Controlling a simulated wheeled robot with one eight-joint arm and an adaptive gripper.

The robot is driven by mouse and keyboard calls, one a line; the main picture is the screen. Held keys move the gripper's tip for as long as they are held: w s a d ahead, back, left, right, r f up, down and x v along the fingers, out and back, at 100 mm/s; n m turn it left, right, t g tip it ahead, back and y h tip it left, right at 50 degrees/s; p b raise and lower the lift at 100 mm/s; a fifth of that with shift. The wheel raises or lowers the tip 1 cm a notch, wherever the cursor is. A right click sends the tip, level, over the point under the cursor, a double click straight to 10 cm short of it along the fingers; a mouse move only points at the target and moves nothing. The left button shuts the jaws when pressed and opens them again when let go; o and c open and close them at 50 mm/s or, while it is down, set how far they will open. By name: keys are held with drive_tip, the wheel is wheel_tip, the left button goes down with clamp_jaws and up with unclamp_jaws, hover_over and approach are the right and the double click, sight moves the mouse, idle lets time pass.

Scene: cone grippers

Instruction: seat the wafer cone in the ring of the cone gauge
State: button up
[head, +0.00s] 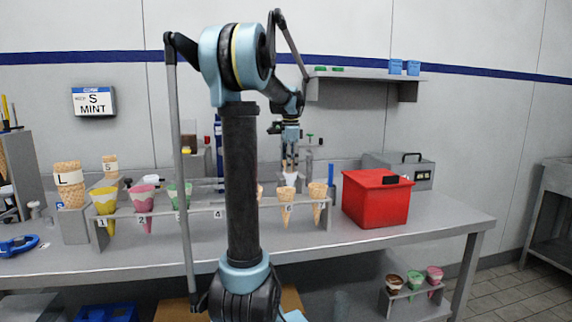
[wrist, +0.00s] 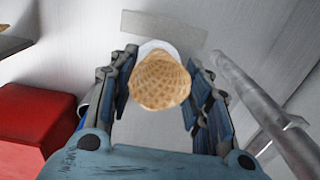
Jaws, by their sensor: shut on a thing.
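The wafer cone (wrist: 160,82) shows in the wrist view between the two fingers of my gripper (wrist: 163,92), with a patterned tan surface. My gripper is shut on it. A white rim or band (wrist: 160,46) shows at the cone's far side; I cannot tell whether it belongs to the cone or to something behind it. In the head view my gripper (head: 289,163) points down above the rack, with a pale piece (head: 288,179) just under its fingertips. I cannot pick out the ring of the cone gauge with certainty.
A numbered rack (head: 268,211) holds several cones, some filled. A red box (head: 377,198) stands to its right and a grey device (head: 418,175) behind that. A grey metal post (wrist: 262,98) rises close to my gripper's right in the wrist view. Stacked cones (head: 69,185) stand left.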

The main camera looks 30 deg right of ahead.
drive_tip(key=o, duration=0.8)
drive_tip(key=shift+w, duration=0.1)
wheel_tip(320, 180, up, 12)
idle(0.3)
drive_tip(key=shift+f, duration=0.1)
idle(0.7)
